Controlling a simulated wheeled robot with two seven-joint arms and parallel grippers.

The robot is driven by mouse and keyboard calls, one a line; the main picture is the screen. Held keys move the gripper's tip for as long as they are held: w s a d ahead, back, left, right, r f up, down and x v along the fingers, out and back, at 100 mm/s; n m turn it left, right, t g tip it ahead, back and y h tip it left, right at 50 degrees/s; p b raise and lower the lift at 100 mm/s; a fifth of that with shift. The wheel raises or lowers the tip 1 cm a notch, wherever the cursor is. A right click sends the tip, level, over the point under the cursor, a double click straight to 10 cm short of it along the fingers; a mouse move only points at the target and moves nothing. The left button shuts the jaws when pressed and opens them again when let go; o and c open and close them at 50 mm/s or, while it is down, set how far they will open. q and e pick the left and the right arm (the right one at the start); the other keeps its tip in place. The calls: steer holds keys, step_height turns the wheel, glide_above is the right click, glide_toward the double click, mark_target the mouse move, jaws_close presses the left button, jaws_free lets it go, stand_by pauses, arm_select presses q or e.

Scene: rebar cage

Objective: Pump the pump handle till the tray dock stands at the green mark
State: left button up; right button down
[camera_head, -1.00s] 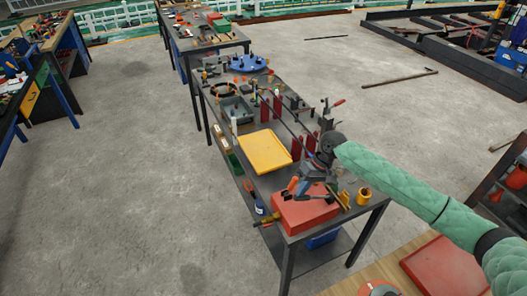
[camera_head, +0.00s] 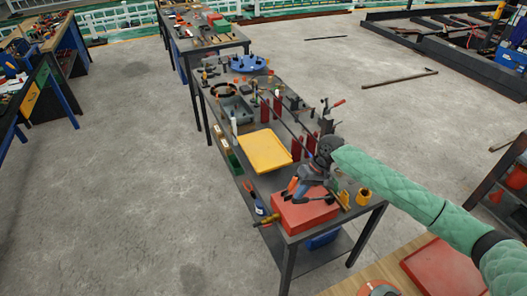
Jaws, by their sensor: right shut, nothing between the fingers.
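My right arm, in a green padded sleeve, reaches in from the right over the near end of the long workbench. Its gripper (camera_head: 302,190) points down and left, just above a red box-like block (camera_head: 307,214) on the bench, and is shut and empty. A small orange piece (camera_head: 292,184) shows beside the fingers; whether they touch it is unclear. A yellow tray (camera_head: 264,151) lies flat farther along the bench. Red uprights (camera_head: 297,147) and a thin dark rod stand behind it. I cannot surely pick out the pump handle, the dock or the green mark. My left gripper is not in view.
A yellow cup (camera_head: 363,196) stands at the bench's near right corner. A grey bin (camera_head: 237,109) and blue round plate (camera_head: 248,63) sit farther back. Other benches stand at far left and behind. The concrete floor on the left is clear.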

steer(key=shift+f, duration=0.15)
steer(key=shift+a+f, duration=0.25)
steer(key=shift+f, duration=0.25)
steer(key=shift+s+f, duration=0.1)
steer(key=shift+a+f, duration=0.2)
steer(key=shift+f, duration=0.45)
steer(key=shift+s+a+f, duration=0.1)
steer(key=shift+a+f, duration=0.05)
steer(key=shift+f, duration=0.45)
